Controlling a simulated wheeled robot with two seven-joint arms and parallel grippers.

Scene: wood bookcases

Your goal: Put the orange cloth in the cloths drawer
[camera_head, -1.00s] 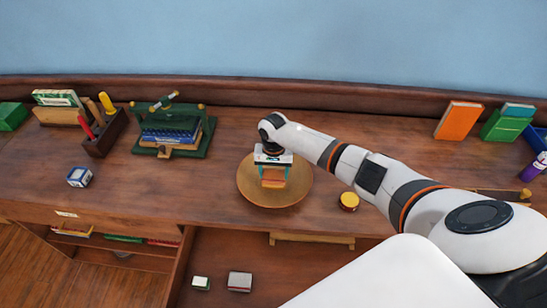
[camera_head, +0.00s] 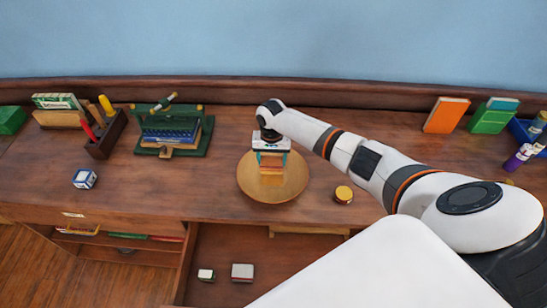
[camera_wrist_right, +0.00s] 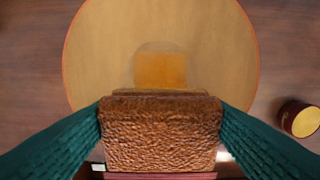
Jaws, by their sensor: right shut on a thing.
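The orange cloth (camera_head: 271,160) is a small folded block between the fingers of my right gripper (camera_head: 271,158), above a round wooden board (camera_head: 288,191). In the right wrist view the cloth (camera_wrist_right: 160,135) looks brown and rough, with a green finger on each side. A flat orange square patch (camera_wrist_right: 160,70) shows on the board beyond it; I cannot tell whether it is a reflection or a separate thing. An open drawer (camera_head: 215,295) is below the desk's front edge; I cannot read which drawer it is. My left gripper is not in view.
Two small boxes (camera_head: 242,272) lie in the open drawer. A round yellow-topped jar (camera_head: 343,194) stands right of the board. A tool holder (camera_head: 105,140), a green stand (camera_head: 172,135) and a dice-like cube (camera_head: 84,179) are left. Books (camera_head: 446,115) stand at the right.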

